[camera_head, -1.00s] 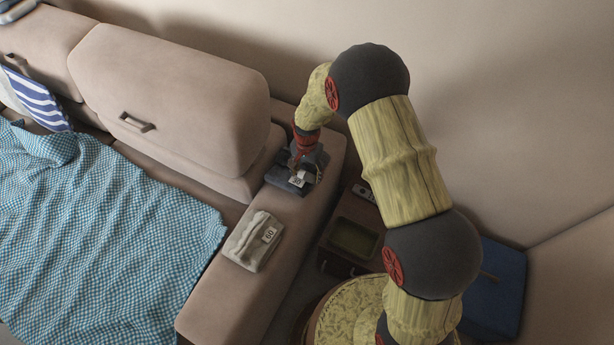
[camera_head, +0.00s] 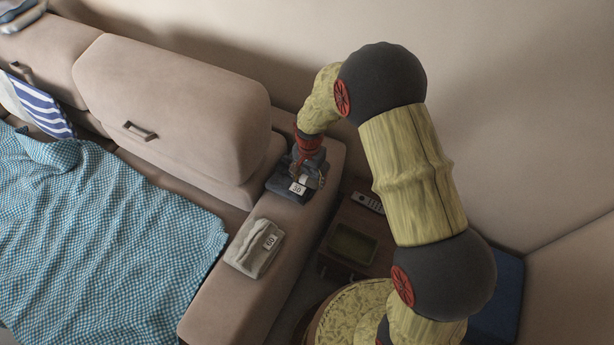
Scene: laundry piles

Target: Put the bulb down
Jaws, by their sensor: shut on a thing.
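My gripper (camera_head: 308,176) points down at the back end of the beige sofa arm (camera_head: 252,292). It is small in the view, over a dark grey folded cloth (camera_head: 283,187) with a white number tag (camera_head: 298,188). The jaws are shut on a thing. I cannot make out the bulb's outline; it is hidden between the fingers or too small to tell. I cannot tell whether the held thing touches the cloth.
A light folded cloth (camera_head: 250,256) with a tag lies nearer on the sofa arm. A side table (camera_head: 335,268) with a green tray (camera_head: 353,244) and a remote (camera_head: 367,202) stands to the right. A blue checked blanket (camera_head: 100,235) covers the seat.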

